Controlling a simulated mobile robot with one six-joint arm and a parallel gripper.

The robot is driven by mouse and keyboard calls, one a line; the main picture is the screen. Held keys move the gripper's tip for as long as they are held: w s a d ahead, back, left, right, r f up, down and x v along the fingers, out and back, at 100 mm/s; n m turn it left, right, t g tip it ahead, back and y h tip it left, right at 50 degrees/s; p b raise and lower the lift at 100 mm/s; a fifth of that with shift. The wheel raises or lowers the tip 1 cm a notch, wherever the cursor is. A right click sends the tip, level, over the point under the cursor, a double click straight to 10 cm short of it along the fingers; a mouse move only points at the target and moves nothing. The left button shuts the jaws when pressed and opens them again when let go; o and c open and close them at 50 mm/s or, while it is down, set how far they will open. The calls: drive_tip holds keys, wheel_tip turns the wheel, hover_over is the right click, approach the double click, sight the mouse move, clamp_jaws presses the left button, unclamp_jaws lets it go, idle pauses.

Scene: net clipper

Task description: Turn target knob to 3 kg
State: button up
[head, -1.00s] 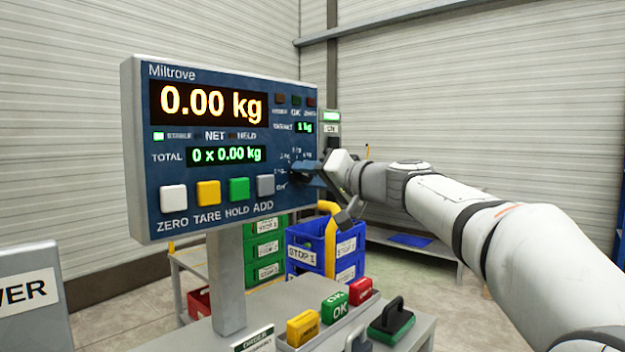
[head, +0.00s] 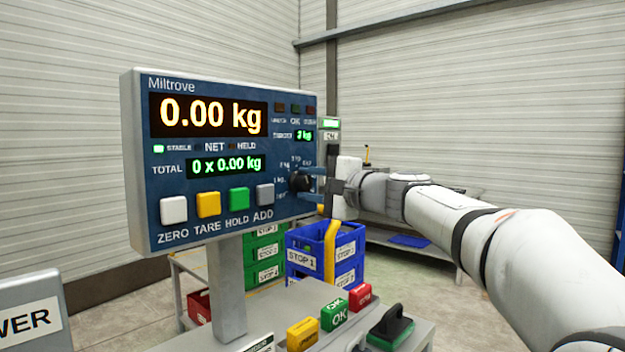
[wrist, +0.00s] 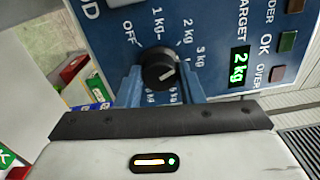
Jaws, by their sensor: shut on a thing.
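The black target knob (head: 299,180) is on the lower right of the blue scale panel, ringed by weight labels. In the wrist view the knob (wrist: 158,68) has a white mark pointing up and right, roughly toward the 2 kg and 3 kg labels. The green target display (wrist: 238,66) reads 2 kg there; in the head view the display (head: 304,135) is small and blurred. My gripper (wrist: 160,82) has its two blue fingers on either side of the knob, shut on it. It reaches the panel from the right in the head view (head: 310,182).
The scale head (head: 225,110) stands on a grey post and its main display reads 0.00 kg. A row of square buttons (head: 208,204) lies left of the knob. Blue crates (head: 325,255) and several coloured blocks (head: 335,313) stand below. The space right of the panel holds my arm.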

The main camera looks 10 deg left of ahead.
drive_tip(key=shift+r+m+p, duration=0.15)
drive_tip(key=shift+m+p, duration=0.3)
drive_tip(key=shift+m, duration=0.65)
drive_tip(key=shift+r+m+p, duration=0.1)
drive_tip(key=shift+m+p, duration=0.35)
drive_tip(key=shift+m, duration=0.65)
drive_tip(key=o, duration=1)
drive_tip(key=shift+a+f, duration=0.15)
drive_tip(key=shift+s+d, duration=0.2)
drive_tip(key=shift+d, duration=0.35)
drive_tip(key=v, duration=0.6)
drive_tip(key=shift+s+d, duration=0.25)
drive_tip(key=shift+s, duration=0.05)
